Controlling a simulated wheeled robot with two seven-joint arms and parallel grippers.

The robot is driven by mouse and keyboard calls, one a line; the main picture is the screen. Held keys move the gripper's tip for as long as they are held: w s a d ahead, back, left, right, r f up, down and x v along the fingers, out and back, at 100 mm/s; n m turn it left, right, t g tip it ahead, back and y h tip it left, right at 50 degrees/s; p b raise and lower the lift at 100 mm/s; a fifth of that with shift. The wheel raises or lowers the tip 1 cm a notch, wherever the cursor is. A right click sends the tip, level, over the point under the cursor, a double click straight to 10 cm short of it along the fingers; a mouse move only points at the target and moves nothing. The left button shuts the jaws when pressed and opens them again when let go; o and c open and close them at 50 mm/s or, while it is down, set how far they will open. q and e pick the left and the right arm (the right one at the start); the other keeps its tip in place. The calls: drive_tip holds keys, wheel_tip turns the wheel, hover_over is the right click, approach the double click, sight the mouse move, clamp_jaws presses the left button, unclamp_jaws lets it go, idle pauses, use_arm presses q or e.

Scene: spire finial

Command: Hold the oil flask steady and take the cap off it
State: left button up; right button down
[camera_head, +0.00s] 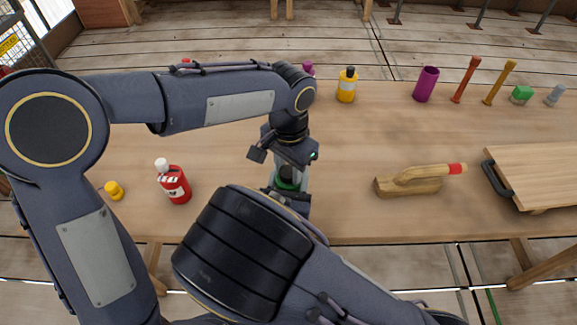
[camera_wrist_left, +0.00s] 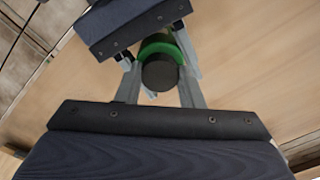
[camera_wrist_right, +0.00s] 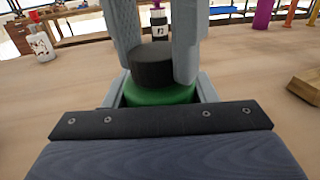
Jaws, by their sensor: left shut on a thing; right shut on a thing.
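The oil flask (camera_head: 288,184) shows as a small green part at the table's middle, mostly hidden by my arms. In the right wrist view its green shoulder (camera_wrist_right: 160,95) is upright under a black cap (camera_wrist_right: 153,66). My left gripper (camera_head: 290,168) reaches down from above; its fingers stand on both sides of the cap, shut on it. The left wrist view looks down on the cap (camera_wrist_left: 159,75) between these fingers. My right gripper (camera_wrist_right: 160,92) is low, its fingers shut on the flask's green part. The cap appears to sit on or just above the flask.
A red bottle with a white cap (camera_head: 174,186) and a yellow piece (camera_head: 114,190) stand left. A wooden tool (camera_head: 410,186) and a board (camera_head: 545,175) lie right. A yellow bottle (camera_head: 347,86), a purple cup (camera_head: 426,84) and several small items line the back.

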sight(289, 171)
use_arm(q)
drive_tip(key=shift+n, duration=0.5)
drive_tip(key=shift+r, duration=0.1)
drive_tip(key=shift+r, duration=1)
drive_tip(key=shift+r, duration=0.1)
drive_tip(key=shift+r, duration=1.9)
use_arm(e)
drive_tip(key=c, duration=0.5)
unclamp_jaws()
